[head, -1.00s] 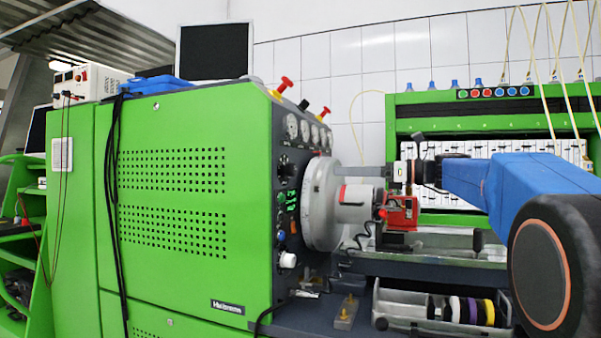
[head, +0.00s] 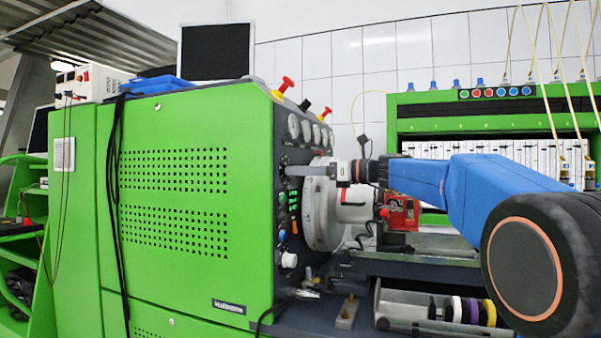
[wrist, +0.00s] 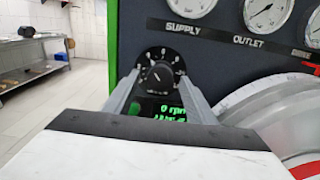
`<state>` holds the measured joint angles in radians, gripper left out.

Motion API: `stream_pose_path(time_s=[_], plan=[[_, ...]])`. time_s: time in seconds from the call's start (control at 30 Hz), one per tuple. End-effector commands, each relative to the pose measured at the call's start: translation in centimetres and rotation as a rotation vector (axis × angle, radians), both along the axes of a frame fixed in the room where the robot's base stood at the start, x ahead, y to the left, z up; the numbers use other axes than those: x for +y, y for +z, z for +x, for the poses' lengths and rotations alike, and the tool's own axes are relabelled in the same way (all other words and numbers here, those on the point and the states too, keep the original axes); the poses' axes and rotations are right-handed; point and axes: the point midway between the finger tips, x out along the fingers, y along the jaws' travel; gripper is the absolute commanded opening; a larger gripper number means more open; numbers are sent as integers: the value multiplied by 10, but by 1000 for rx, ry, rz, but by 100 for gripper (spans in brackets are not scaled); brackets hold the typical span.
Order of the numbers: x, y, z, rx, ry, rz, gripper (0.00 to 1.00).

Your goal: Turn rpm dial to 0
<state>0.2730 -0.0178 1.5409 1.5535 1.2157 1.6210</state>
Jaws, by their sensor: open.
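The rpm dial (wrist: 160,76) is a round black knob on a dark panel with a white-marked scale, below the gauges in the wrist view. Its exact pointer setting is too small to read surely. My gripper (wrist: 158,88) is open, with one grey finger on each side of the dial. I cannot tell whether the fingers touch it. In the head view my gripper (head: 291,170) reaches the panel side of the green bench (head: 190,210) and covers most of the dial. A green display (wrist: 165,112) under the dial appears to read 0 rpm and is partly hidden by my gripper.
Pressure gauges (wrist: 265,12) sit above and right of the dial. A large grey disc (head: 320,205) stands close beside my gripper, with a red block (head: 403,213) behind. Red and yellow knobs (head: 285,86) top the bench. Open floor (wrist: 60,110) lies to the left.

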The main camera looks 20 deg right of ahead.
Motion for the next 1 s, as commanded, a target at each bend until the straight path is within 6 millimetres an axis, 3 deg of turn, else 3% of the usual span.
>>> stream_pose_path(time_s=[0.37, 0.53, 0.57, 1.0], plan=[[4, 0, 3, 0, 0, 0, 51], [4, 0, 3, 0, 0, 0, 13], [4, 0, 3, 0, 0, 0, 10], [4, 0, 3, -66, 0, -48, 10]])
